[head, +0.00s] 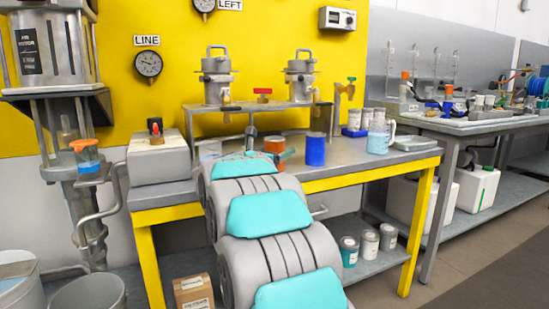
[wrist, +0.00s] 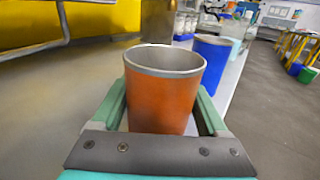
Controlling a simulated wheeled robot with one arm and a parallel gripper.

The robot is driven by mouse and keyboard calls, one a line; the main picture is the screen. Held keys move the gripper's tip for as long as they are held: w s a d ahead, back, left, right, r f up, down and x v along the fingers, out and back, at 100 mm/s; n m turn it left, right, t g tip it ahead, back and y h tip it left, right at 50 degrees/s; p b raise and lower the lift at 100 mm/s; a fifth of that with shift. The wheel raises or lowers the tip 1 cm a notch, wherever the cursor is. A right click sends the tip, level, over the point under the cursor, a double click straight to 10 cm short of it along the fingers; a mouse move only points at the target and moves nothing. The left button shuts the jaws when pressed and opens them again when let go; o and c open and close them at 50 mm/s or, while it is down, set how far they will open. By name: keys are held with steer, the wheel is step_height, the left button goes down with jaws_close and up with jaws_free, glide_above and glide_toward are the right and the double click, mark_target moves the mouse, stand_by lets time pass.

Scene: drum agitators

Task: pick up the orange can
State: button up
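The orange can (head: 274,146) stands upright at the work table, left of a blue can (head: 315,150). In the wrist view the orange can (wrist: 162,103) has an open grey-rimmed top and fills the space between the fingers. My gripper (head: 283,158) reaches it from the near side, with one teal finger on each side of the can. The fingertips (wrist: 160,92) lie very close to its walls; I cannot tell whether they press on it. The can's base is hidden behind the gripper.
The blue can stands close to the right, and also shows in the wrist view (wrist: 211,60). A clear jug (head: 380,137) stands farther right on the table (head: 350,158). A grey rack (head: 240,107) with two metal vessels is behind. A grey box (head: 158,160) stands left.

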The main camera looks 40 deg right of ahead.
steer(key=c, duration=0.9)
steer(key=shift+r, duration=0.15)
